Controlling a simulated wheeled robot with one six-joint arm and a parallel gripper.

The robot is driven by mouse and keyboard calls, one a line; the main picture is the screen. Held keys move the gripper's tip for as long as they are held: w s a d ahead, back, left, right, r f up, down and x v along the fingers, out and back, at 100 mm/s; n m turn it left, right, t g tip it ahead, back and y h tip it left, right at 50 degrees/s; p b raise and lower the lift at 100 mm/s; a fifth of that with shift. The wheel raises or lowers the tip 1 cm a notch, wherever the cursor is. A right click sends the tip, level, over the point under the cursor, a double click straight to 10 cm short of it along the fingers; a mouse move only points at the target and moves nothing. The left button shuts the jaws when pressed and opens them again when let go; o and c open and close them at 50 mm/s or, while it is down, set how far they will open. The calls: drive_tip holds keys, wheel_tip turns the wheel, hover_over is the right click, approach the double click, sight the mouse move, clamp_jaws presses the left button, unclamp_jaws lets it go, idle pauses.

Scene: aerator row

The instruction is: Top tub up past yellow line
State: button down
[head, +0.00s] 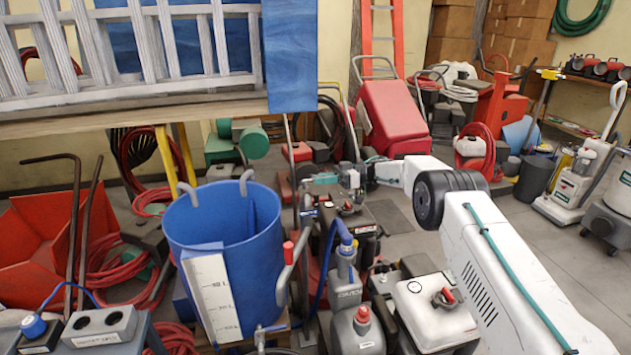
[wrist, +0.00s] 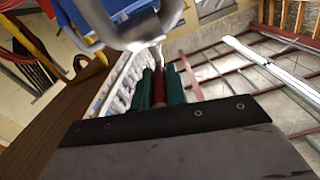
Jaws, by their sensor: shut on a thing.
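The blue tub (head: 226,230) stands upright at the left centre, with two grey hooks over its rim. A white scale (head: 212,298) with dark marks runs down its front. I cannot make out a yellow line or the water level inside. My gripper (head: 318,179) is to the right of the tub's rim. In the wrist view its green fingers (wrist: 160,88) are shut on a narrow red grip (wrist: 159,92). A grey curved metal part (wrist: 135,25) shows beyond the fingers; whether it joins the grip is unclear.
A red-topped lever (head: 288,250) and a grey pump body (head: 346,285) with a blue hose stand right of the tub. Engine units (head: 430,308) crowd beneath my arm. A ladder (head: 130,50) lies above left. Grey floor is open at right.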

drive_tip(key=shift+a, duration=0.15)
drive_tip(key=c, duration=1.4)
unclamp_jaws()
drive_tip(key=shift+s+a+r, duration=0.1)
drive_tip(key=shift+a, duration=0.05)
drive_tip(key=v, duration=0.8)
